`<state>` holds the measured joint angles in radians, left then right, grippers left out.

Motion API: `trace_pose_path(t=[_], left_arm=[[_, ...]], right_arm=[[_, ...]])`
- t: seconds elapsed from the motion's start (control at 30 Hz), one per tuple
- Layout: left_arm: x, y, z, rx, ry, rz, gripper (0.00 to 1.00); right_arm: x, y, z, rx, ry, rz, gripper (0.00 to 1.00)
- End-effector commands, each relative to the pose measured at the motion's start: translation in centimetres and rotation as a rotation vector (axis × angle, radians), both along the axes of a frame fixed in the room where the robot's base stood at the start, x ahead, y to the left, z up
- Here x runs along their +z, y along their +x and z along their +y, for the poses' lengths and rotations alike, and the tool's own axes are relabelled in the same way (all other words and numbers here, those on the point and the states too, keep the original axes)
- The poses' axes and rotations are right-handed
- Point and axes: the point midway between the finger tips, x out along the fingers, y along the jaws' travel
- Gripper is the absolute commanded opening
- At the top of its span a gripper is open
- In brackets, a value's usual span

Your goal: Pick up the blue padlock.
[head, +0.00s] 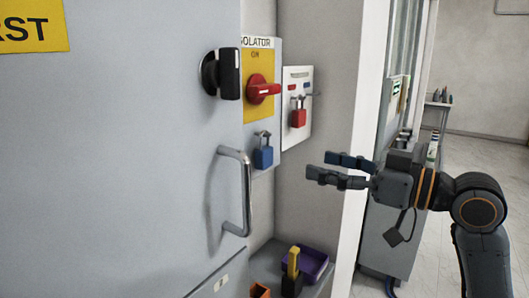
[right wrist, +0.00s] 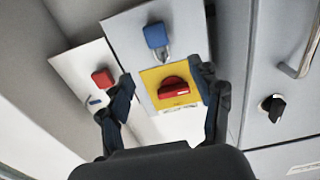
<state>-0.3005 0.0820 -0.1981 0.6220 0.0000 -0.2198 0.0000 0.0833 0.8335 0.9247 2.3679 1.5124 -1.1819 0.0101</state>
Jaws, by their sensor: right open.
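The blue padlock (head: 263,157) hangs by its shackle at the lower part of the grey isolator panel (head: 261,117), below the red rotary switch (head: 263,89). It also shows in the right wrist view (right wrist: 156,36), upside down there, beyond the fingertips. My right gripper (head: 318,165) is open and empty, to the right of the padlock and apart from it, with its fingers pointing left. In the right wrist view its fingers (right wrist: 160,72) stand apart, with the red switch between them. My left gripper is out of view.
A red padlock (head: 299,118) hangs on a white board (head: 297,80) just right of the isolator. A metal door handle (head: 235,192) and a black knob (head: 221,74) stick out at left. Below are a purple tray (head: 315,262) and a yellow-and-black item (head: 292,275).

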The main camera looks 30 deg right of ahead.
Motion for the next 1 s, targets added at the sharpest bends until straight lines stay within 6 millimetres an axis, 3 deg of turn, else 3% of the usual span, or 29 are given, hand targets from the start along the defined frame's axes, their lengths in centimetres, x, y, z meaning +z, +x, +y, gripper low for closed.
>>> trace_pose_path(t=[0.3, 0.47, 0.73, 1.0], left_arm=[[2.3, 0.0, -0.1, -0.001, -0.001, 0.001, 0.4], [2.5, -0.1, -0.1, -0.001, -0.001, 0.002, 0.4], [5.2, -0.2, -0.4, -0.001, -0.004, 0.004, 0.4], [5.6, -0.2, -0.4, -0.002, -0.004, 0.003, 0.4]], right_arm=[[0.3, 4.8, 1.9, 0.0, 0.002, 0.001, 0.64], [0.1, 5.7, 2.2, -0.002, 0.001, 0.001, 0.64], [1.1, 8.8, 3.3, 0.001, 0.003, 0.001, 0.64], [0.5, 10.5, 4.0, -0.001, 0.001, 0.001, 0.64]])
